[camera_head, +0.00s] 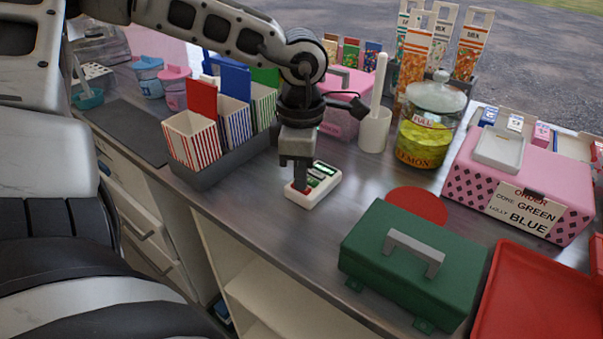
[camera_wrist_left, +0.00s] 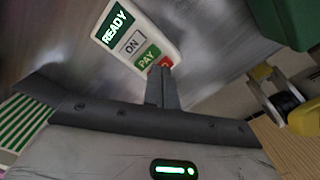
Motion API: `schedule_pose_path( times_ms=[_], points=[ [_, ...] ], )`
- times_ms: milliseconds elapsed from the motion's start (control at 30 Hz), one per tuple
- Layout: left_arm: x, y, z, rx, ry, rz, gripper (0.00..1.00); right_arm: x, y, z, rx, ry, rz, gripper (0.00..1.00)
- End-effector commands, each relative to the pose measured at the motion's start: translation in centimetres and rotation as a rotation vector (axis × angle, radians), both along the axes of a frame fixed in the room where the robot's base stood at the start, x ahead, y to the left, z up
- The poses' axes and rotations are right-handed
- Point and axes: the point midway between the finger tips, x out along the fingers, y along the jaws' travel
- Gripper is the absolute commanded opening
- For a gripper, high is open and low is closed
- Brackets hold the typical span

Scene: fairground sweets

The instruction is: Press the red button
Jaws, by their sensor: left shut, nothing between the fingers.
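A small white device (camera_head: 322,188) with green and white labels lies on the grey counter. In the left wrist view the device (camera_wrist_left: 122,22) shows the words READY, ON and PAY. The red button (camera_wrist_left: 165,62) sits at its end, beside the green PAY label, and is partly hidden by my fingers. My left gripper (camera_head: 300,184) is shut and empty and points down at the red button end of the device. In the left wrist view its fingertips (camera_wrist_left: 162,72) overlap the red button; I cannot tell whether they touch it. My right gripper is not in view.
Striped boxes (camera_head: 192,138) in a grey tray stand left of the device. A green case (camera_head: 415,262), a red disc (camera_head: 416,205) and a lemon jar (camera_head: 424,140) stand to the right. A pink order box (camera_head: 470,182) and red tray (camera_head: 530,300) lie further right.

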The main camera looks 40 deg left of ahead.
Motion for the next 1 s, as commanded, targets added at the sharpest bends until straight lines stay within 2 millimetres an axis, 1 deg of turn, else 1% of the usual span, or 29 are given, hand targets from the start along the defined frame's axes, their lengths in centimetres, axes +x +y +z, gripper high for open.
schedule_pose_path(
  times_ms=[700, 833, 1000],
  points=[
    [0.0, 0.0, 7.1, 0.001, -0.002, 0.000, 0.00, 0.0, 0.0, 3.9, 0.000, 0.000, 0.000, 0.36],
    [0.0, 0.0, 7.9, 0.000, 0.000, 0.000, 0.00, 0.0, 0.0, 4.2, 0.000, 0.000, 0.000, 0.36],
    [0.0, 0.0, 8.0, 0.001, 0.001, 0.000, 0.00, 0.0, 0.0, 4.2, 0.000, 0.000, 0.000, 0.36]
  ],
)
